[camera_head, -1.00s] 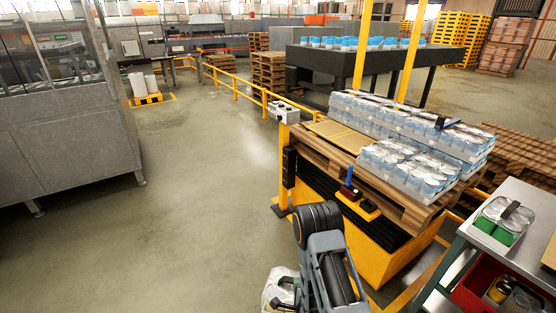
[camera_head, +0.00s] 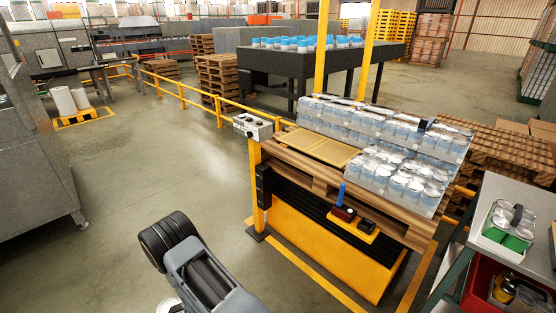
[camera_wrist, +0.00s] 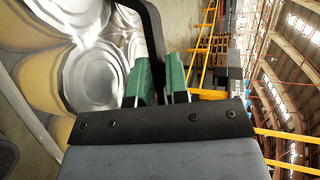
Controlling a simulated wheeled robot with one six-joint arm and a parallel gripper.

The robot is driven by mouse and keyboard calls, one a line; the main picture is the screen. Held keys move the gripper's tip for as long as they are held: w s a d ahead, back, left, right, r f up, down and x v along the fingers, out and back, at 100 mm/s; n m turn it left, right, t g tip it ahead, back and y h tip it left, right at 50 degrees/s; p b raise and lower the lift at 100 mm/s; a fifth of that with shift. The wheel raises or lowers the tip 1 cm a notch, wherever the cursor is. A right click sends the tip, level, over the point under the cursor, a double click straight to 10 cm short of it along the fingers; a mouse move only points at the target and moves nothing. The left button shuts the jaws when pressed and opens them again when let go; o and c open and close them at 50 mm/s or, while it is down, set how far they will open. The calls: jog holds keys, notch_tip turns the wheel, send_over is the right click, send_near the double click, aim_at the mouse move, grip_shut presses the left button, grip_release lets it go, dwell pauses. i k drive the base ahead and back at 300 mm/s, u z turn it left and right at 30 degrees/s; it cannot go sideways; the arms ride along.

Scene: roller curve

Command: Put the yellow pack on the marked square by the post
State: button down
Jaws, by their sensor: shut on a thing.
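The yellow pack (camera_wrist: 45,85) fills the left of the wrist view: silver-topped cans with yellow sides under clear wrap, with a black strap handle (camera_wrist: 152,30). My gripper (camera_wrist: 162,85) has green finger pads shut on this strap, and the pack hangs from it. In the head view my arm reaches down at the lower left, with gripper and pack almost wholly hidden or below the frame.
The pallet (camera_head: 400,228) holds wrapped can packs on a yellow lift. At right, a metal table (camera_head: 540,205) bears a green pack (camera_head: 508,225), with a red crate (camera_head: 475,295) below. A yellow rail (camera_head: 185,95) runs behind. Floor left of the post is clear.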

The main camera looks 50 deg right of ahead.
aim_at(300, 140)
jog(key=z, duration=0.25)
jog(key=i, duration=1.15)
jog(key=z, duration=1.05)
jog(key=i, duration=0.75)
jog(key=z, duration=0.65)
